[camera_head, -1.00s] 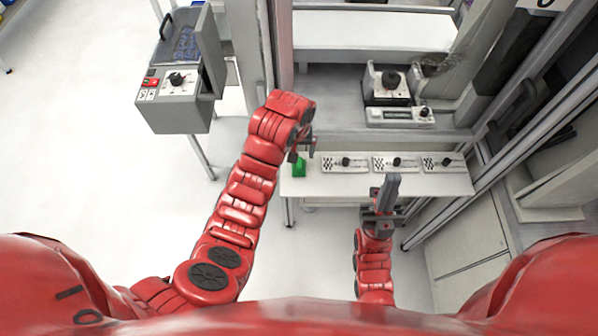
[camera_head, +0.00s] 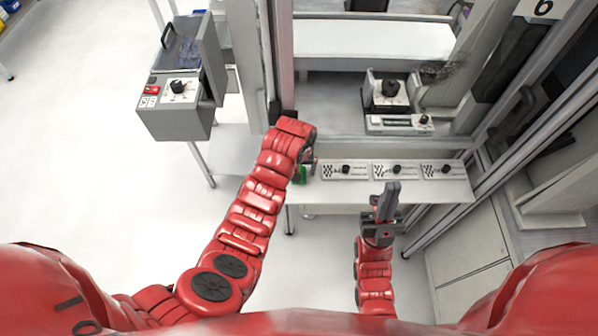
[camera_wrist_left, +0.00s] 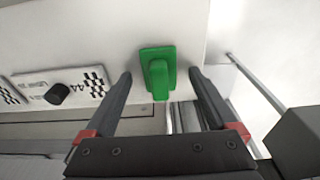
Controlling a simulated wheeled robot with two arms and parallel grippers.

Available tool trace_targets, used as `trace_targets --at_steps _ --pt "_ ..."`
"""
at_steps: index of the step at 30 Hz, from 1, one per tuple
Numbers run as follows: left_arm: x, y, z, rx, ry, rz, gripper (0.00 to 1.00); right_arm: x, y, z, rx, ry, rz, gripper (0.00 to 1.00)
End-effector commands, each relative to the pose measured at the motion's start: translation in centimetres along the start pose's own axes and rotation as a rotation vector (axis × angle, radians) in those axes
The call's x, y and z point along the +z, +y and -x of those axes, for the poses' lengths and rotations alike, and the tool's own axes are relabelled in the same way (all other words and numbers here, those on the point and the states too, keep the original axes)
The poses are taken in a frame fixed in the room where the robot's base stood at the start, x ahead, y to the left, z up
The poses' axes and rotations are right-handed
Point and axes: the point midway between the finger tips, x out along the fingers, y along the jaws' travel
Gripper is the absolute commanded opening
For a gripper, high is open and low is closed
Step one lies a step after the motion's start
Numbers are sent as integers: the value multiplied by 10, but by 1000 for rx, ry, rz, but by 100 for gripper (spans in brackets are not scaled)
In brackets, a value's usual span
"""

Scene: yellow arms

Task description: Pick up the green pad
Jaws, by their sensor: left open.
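The green pad (camera_head: 301,176) lies at the left end of the white shelf, partly hidden by my left arm in the head view. In the left wrist view the green pad (camera_wrist_left: 158,70) is a flat green plate with a raised block on it. My left gripper (camera_wrist_left: 160,76) is open, with one black finger on each side of the pad and a visible gap to both. In the head view my left gripper (camera_head: 309,158) is mostly hidden by its own wrist.
Several white panels with black knobs (camera_head: 345,170) stand in a row on the white shelf (camera_head: 455,188), right of the pad. A knobbed device (camera_head: 388,92) stands behind. A grey box with an open lid (camera_head: 172,120) is at the left. A glass-panelled frame borders the right.

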Motion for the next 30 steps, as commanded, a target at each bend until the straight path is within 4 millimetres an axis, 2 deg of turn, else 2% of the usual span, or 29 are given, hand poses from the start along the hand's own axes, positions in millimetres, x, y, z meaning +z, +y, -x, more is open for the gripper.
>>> trace_targets --at_steps 4,19,30 --pt "0 0 0 0 0 0 89 0 0 0 0 0 0 0" --pt "0 0 0 1 0 0 1 0 0 0 0 0 0 0" --pt "-1 0 2 2 2 1 1 1 0 4 0 0 0 0"
